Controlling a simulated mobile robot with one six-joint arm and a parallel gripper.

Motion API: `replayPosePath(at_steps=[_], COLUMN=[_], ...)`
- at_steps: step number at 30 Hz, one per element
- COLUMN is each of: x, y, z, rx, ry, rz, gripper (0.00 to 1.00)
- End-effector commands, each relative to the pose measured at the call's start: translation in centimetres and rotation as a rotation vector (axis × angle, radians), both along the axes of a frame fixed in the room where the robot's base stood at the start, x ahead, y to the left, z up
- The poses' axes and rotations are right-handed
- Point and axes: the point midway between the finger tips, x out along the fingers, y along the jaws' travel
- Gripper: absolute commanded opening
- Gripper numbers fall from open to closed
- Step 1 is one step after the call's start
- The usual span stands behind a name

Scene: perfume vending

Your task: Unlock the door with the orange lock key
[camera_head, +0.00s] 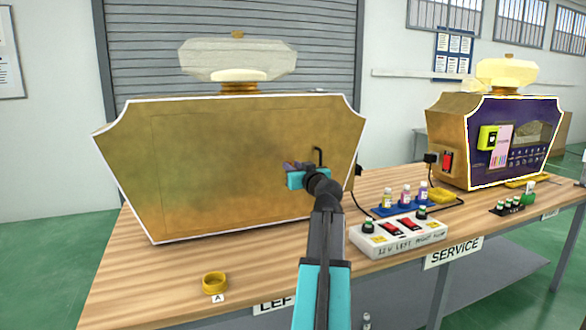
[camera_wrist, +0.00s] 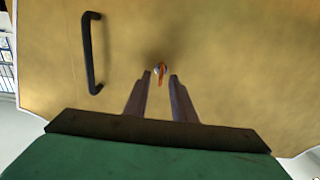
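The large gold machine with a white-edged front (camera_head: 230,190) stands at the left of the table. Its door (camera_head: 200,160) is a flat gold panel, which fills most of the wrist view (camera_wrist: 230,55) and looks closed. The orange lock key (camera_wrist: 163,79) sits in a small round lock on the door. My gripper (camera_wrist: 161,79) points at the door, with its two dark fingers apart on either side of the key and a gap visible on each side. In the head view my gripper (camera_head: 294,167) is close to the door and hides the key.
A black door handle (camera_wrist: 92,53) is left of the lock in the wrist view; it also shows in the head view (camera_head: 318,156). A white switch box (camera_head: 398,237), small bottles on a blue tray (camera_head: 404,207) and a second machine (camera_head: 490,140) stand right.

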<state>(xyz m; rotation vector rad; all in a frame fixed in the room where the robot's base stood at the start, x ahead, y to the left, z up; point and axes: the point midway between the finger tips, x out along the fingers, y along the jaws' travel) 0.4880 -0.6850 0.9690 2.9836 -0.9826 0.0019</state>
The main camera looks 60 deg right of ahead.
Motion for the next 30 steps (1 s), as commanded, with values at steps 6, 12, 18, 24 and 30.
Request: replayPosePath(at_steps=[6, 12, 18, 24, 30], x=[0.55, 0.55, 0.53, 0.50, 0.51], y=[-0.45, -0.44, -0.44, -0.47, -0.57], z=[0.00, -0.01, -0.01, 0.00, 0.07], rx=[0.000, 0.000, 0.000, 0.000, 0.005], ry=[0.000, 0.000, 0.000, 0.000, -0.005], rz=[0.000, -0.001, -0.001, -0.001, -0.003], gripper=[0.23, 0.23, 0.01, 0.00, 0.00])
